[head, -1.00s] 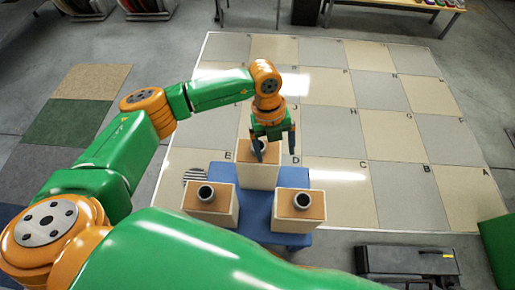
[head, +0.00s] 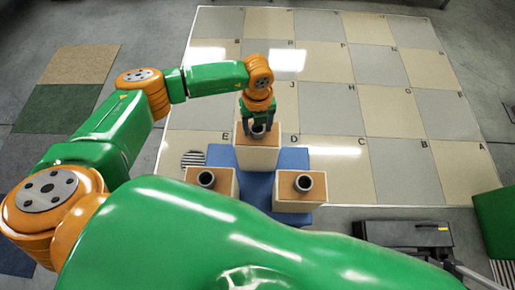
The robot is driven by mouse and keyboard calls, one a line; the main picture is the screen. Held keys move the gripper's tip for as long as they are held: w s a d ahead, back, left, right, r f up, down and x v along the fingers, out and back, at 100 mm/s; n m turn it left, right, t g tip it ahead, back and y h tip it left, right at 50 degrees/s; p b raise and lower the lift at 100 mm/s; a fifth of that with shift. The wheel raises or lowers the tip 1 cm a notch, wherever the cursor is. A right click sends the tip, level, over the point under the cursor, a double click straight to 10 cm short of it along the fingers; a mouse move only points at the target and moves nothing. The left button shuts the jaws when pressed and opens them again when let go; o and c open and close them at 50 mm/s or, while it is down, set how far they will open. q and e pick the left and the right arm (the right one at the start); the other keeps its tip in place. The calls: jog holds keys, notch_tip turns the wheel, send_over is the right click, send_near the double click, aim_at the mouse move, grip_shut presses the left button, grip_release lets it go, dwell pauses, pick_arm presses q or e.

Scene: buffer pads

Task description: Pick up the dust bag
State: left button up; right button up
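Nothing is labelled as the dust bag. Three pale box-shaped things with tan tops and dark, light-rimmed round collars stand on a blue surface (head: 258,188): a back one (head: 257,158), a front left one (head: 222,192) and a front right one (head: 290,203). My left gripper (head: 259,132) points down over the back one. Its fingers are apart, one on each side of that collar, with nothing seen lifted. Whether they touch the collar is too small to tell. My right gripper is not in view.
A striped round thing (head: 193,159) lies left of the back box. A dark grey case (head: 403,236) is on the floor at the right, near a green block (head: 495,218). My green arm link covers the front. The tiled floor (head: 330,85) behind is clear.

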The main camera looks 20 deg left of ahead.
pick_arm(q)
grip_shut()
